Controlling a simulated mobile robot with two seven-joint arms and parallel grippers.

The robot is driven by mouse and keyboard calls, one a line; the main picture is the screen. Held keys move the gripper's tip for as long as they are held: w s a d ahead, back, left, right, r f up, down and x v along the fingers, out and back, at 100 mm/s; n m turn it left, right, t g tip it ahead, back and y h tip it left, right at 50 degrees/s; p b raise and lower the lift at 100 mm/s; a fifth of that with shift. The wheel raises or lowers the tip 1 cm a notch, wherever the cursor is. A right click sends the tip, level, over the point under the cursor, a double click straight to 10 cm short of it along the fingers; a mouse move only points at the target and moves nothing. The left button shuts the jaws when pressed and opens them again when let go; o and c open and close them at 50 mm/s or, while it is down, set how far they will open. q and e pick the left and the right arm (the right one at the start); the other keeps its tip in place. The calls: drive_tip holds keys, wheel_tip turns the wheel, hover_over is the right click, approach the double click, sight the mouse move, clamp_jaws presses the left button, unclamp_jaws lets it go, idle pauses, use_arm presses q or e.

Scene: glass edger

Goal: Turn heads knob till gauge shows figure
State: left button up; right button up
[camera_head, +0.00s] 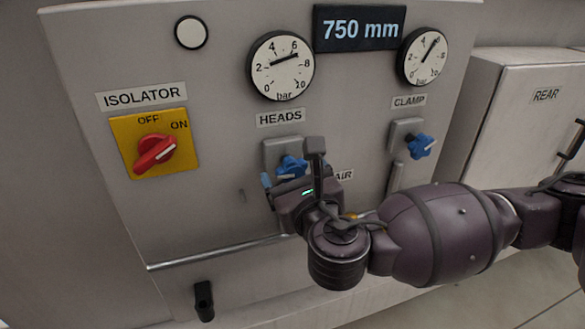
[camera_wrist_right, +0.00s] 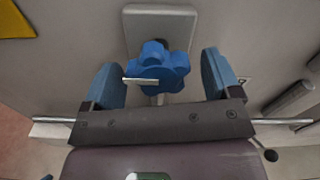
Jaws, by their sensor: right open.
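The blue lobed heads knob (camera_head: 292,167) sits on a grey plate under the HEADS label (camera_head: 281,117). It also shows in the right wrist view (camera_wrist_right: 166,62), with a pale pointer bar towards the left there. My right gripper (camera_head: 291,172) is open, its blue-padded fingers either side of the knob with gaps between. In the head view it partly hides the knob. The heads gauge (camera_head: 281,66) above, marked 0 to 10 bar, has its needle between 6 and 8. My left gripper is out of view.
The clamp gauge (camera_head: 424,56) and blue clamp knob (camera_head: 420,146) are to the right. A red isolator switch (camera_head: 154,153) on a yellow plate is at left. A rail (camera_head: 215,252) crosses the panel below. A REAR cabinet (camera_head: 515,125) stands at right.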

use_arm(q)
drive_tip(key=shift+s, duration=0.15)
use_arm(e)
drive_tip(key=shift+s, duration=0.1)
drive_tip(key=shift+c, duration=0.5)
drive_tip(key=c, duration=0.8)
